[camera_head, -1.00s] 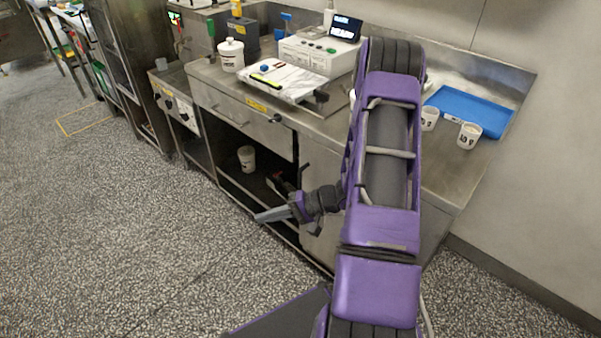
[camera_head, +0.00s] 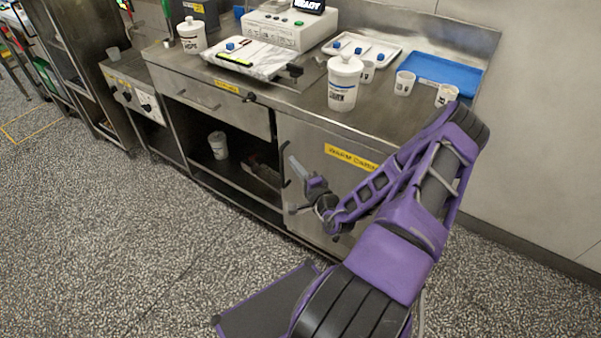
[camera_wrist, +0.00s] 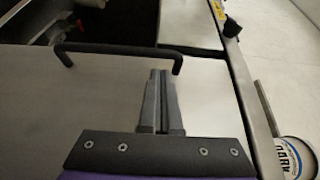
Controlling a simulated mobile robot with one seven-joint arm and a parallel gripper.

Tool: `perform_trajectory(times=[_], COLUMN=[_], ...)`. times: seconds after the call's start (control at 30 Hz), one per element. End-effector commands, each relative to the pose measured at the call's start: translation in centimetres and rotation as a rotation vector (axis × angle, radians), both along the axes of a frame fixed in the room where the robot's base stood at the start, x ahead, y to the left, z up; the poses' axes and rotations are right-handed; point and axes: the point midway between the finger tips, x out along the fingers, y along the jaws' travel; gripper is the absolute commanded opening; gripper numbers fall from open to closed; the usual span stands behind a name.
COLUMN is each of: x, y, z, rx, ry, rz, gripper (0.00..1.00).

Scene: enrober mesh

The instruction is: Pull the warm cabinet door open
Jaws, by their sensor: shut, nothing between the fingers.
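The warm cabinet door (camera_head: 312,138) is a steel panel under the right part of the counter, with a yellow label (camera_head: 352,157) at its upper right. It looks closed. Its dark bar handle (camera_head: 285,165) stands upright near the door's left edge. In the wrist view the handle (camera_wrist: 115,48) lies across the upper part of the picture. My gripper (camera_head: 293,162) is in front of the door, just right of the handle. In the wrist view its fingertips (camera_wrist: 158,74) are together, close to the handle's right end, with nothing between them. I cannot tell whether they touch the handle.
Left of the door is an open shelf (camera_head: 225,172) with a white tub (camera_head: 218,145). A drawer (camera_head: 210,98) sits above it. Tubs, cups and a blue tray (camera_head: 440,72) stand on the counter. The speckled floor (camera_head: 110,230) at left is clear.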

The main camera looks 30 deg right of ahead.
Motion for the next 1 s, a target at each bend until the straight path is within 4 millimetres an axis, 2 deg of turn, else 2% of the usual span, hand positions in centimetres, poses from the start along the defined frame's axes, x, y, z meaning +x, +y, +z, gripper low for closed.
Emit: perform_trajectory(times=[0.13, 0.33, 0.77, 1.0], x=[2.5, 4.1, 4.2, 3.1], y=[-0.2, -0.3, -0.2, 1.6], z=[-0.1, 0.0, 0.0, 0.2], rx=[0.0, 0.0, 0.0, 0.0], ry=[-0.002, 0.0, 0.001, 0.002], rz=[0.001, 0.002, 0.005, 0.06], gripper=[0.0, 0.0, 0.0, 0.0])
